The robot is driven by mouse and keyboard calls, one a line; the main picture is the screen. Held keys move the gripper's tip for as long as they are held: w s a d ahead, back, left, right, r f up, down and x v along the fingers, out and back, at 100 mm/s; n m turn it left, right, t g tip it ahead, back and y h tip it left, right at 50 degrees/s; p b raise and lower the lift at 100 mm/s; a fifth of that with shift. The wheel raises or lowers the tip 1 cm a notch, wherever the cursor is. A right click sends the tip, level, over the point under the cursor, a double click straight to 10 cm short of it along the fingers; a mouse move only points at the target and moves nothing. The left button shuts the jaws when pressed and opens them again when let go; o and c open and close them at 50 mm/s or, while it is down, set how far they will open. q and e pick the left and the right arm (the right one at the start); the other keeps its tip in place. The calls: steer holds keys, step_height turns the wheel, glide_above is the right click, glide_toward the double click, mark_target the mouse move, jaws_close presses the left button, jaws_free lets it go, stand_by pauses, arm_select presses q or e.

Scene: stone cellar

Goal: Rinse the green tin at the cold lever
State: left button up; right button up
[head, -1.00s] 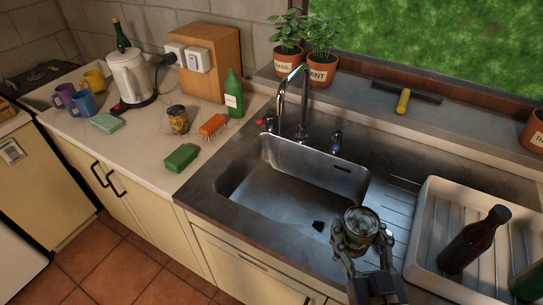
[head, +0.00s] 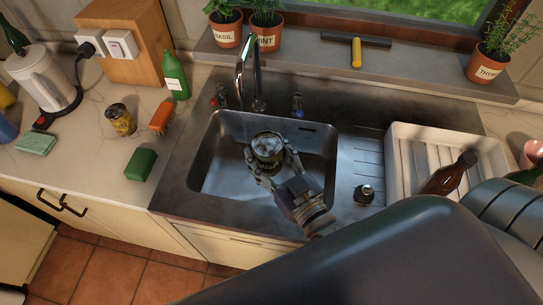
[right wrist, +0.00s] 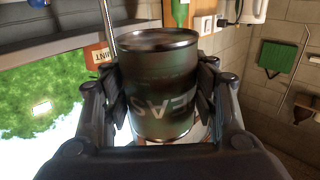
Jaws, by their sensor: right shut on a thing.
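The green tin (head: 267,148) is held over the sink basin (head: 213,160) by my right gripper (head: 270,165). In the right wrist view the dark green tin (right wrist: 165,90) sits between both fingers, its pale lettering upside down. The tap (head: 241,75) rises behind the basin, its spout end behind and left of the tin. The cold lever (head: 297,104), blue-marked, is right of the tap; the red-marked lever (head: 220,93) is left. No water is visible. My left gripper is not in view.
A white dish rack (head: 405,128) with a brown bottle (head: 448,174) stands right of the sink. A small round metal thing (head: 366,194) lies on the drainer. Potted herbs (head: 265,35) line the sill.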

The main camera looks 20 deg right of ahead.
steer(key=w, duration=0.1)
steer(key=w+b, duration=0.1)
steer(key=w, duration=0.1)
steer(key=shift+a+f, duration=0.1)
steer(key=shift+f, duration=0.3)
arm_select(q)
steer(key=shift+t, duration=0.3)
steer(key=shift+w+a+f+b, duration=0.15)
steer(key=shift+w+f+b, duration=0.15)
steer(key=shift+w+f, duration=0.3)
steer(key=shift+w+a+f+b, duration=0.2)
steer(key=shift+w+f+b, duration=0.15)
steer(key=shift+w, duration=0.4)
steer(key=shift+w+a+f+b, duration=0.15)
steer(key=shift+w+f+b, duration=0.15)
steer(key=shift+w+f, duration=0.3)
arm_select(e)
steer(key=w+f, duration=0.1)
steer(key=w, duration=0.8)
steer(key=shift+w+a+f, duration=0.2)
steer(key=shift+a+f, duration=0.1)
steer(key=shift+f, duration=0.05)
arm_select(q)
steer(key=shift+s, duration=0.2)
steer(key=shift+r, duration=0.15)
arm_select(e)
steer(key=shift+d, duration=0.15)
